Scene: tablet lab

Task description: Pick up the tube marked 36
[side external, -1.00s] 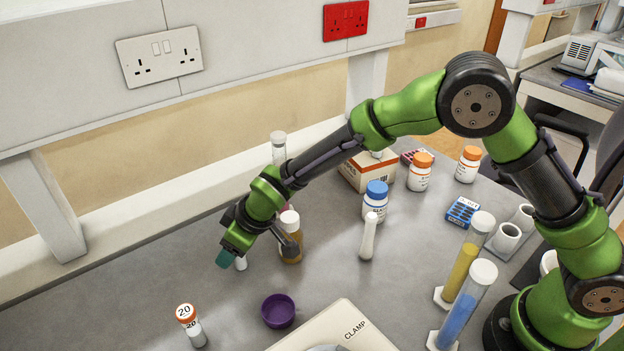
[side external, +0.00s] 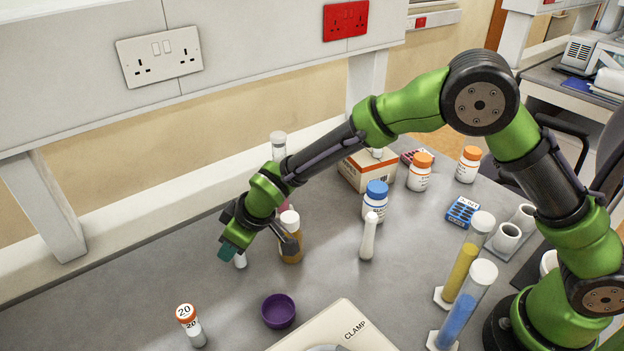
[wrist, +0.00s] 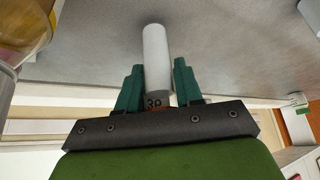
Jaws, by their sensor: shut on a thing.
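My gripper (side external: 229,252) is low over the left part of the bench in the side view, its teal fingers pointing down. In the wrist view my gripper (wrist: 157,80) has its two teal fingers on either side of a white tube (wrist: 156,52) and is shut on it. The tube's orange end shows a mark starting with 3; the second digit is partly hidden. In the side view only the tube's white lower part (side external: 240,261) shows below my gripper. Another tube, marked 20 (side external: 190,324), with an orange cap, stands at the front left.
An amber bottle with a white cap (side external: 291,250) stands close right of my gripper. A purple dish (side external: 278,311), a white pestle-like piece (side external: 368,236) and a blue-capped bottle (side external: 375,202) are further right. The bench left of my gripper is clear.

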